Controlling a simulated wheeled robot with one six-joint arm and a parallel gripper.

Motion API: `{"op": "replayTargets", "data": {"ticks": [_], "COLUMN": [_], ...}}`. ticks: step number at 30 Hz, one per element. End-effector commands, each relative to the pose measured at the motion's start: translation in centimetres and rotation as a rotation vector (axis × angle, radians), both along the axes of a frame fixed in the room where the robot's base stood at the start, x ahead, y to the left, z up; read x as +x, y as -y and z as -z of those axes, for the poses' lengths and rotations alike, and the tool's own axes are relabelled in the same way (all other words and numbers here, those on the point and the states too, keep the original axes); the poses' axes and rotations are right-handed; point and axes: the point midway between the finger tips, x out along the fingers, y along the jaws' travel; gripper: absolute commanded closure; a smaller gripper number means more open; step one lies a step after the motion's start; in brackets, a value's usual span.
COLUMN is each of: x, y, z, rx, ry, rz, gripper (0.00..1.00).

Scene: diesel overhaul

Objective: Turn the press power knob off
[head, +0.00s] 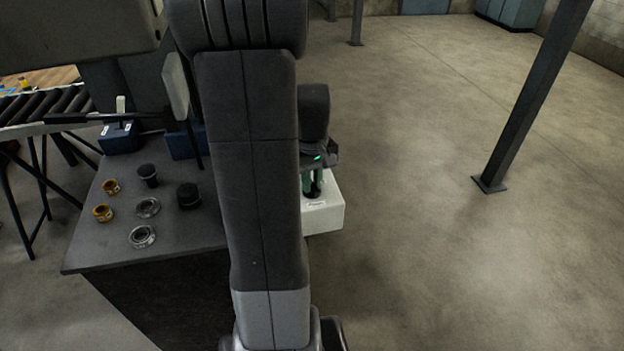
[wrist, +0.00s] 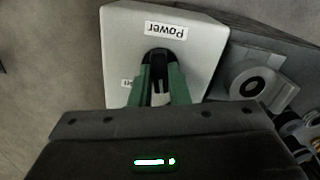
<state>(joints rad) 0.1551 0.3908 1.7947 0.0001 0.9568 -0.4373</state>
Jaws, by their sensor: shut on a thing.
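The white press power box (head: 330,214) is at the right end of the grey bench, partly hidden by my arm in the head view. In the wrist view the box (wrist: 117,45) carries an upside-down "Power" label (wrist: 166,30) and a second label (wrist: 128,82), partly covered and unreadable. The black power knob (wrist: 157,56) stands on the box face. My gripper (wrist: 159,72) has its green fingers on either side of the knob and is shut on it. The gripper also shows in the head view (head: 313,187). The knob's setting cannot be told.
The bench top (head: 185,236) holds two brass bushings (head: 103,213), two metal rings (head: 142,236) and two black round parts (head: 189,195). A roller conveyor (head: 45,108) stands at left. A steel post (head: 530,95) rises at right, with open floor between.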

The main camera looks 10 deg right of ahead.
Motion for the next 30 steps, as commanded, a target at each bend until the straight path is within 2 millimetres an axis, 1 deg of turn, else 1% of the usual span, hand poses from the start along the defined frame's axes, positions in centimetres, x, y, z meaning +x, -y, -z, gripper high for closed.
{"op": "replayTargets", "data": {"ticks": [6,15,21,30], "x": [0.1,0.11,0.12,0.13], "y": [0.02,0.02,0.03,0.02], "z": [-0.15,-0.13,-0.12,-0.12], "rx": [-0.001,-0.002,-0.002,-0.001], "ry": [0.003,0.004,0.004,0.005], "rz": [-0.199,-0.416,-0.503,-0.552], "gripper": [1.0,1.0,1.0,1.0]}}
